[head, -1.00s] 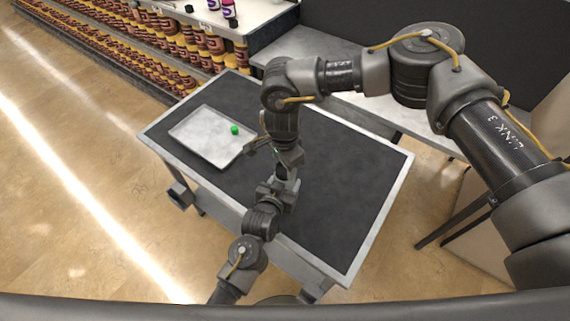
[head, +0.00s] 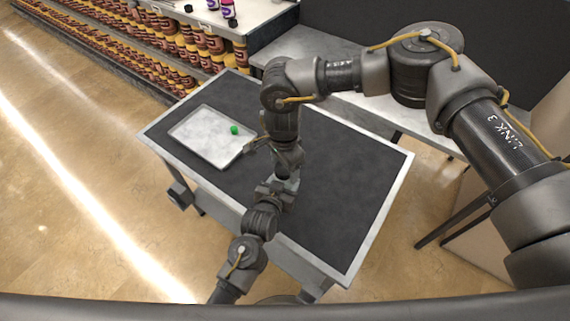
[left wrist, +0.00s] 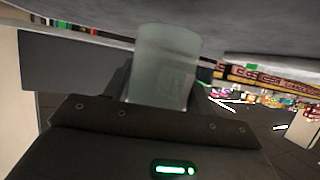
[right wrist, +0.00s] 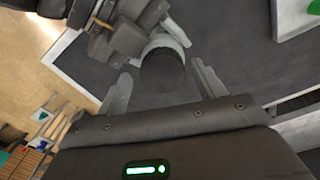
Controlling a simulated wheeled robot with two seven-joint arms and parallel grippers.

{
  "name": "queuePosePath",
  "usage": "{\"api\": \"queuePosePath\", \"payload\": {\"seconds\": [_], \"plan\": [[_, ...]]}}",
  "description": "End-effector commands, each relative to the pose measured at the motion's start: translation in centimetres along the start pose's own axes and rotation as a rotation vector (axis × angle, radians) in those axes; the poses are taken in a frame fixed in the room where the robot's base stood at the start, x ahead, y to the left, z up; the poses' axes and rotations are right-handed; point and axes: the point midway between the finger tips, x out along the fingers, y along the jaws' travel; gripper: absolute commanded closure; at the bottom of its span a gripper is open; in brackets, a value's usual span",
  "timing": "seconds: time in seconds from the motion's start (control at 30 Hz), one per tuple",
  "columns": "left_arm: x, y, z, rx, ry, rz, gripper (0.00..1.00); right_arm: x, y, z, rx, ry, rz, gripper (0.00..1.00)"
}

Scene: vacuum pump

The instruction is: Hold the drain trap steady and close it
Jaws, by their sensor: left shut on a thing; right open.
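The drain trap is a frosted, see-through cylinder (left wrist: 163,65) filling the middle of the left wrist view. My left gripper (head: 279,184) is shut on it above the table. In the right wrist view, a round dark cap (right wrist: 162,72) shows at the end of the pale cylinder (right wrist: 170,32); whether it is fully seated I cannot tell. My right gripper (right wrist: 159,72) is open, one finger on each side of the dark cap, with visible gaps. In the head view my right arm hides most of the trap.
A grey metal tray (head: 190,149) lies on the black-topped table (head: 345,190), with a small green object (head: 234,130) in it. The right part of the table is clear. Stocked shelves (head: 205,48) stand behind, and a grey counter (head: 335,60) runs beyond the table.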

Motion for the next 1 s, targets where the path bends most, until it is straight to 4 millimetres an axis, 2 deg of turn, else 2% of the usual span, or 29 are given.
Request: {"api": "queuePosePath", "payload": {"seconds": [0.17,0.5,0.73,0.8,1.0], "plan": [[0.0,0.1,-0.1,0.000,0.001,0.001,1.00,-0.6,-0.1,0.0,0.000,-0.001,-0.003,0.31],[0.0,0.1,-0.1,0.000,0.001,0.002,1.00,-4.4,0.0,0.0,0.001,0.000,-0.003,0.31],[0.0,0.1,-0.1,0.000,0.001,0.002,1.00,-4.6,0.0,0.0,0.001,0.000,-0.001,0.31],[0.0,0.1,-0.1,0.000,0.001,0.002,1.00,-4.6,0.0,0.0,-0.003,0.000,-0.002,0.34],[0.0,0.1,-0.1,0.000,0.001,0.002,1.00,-6.6,-0.1,0.0,-0.196,0.005,-0.012,0.34]]}}
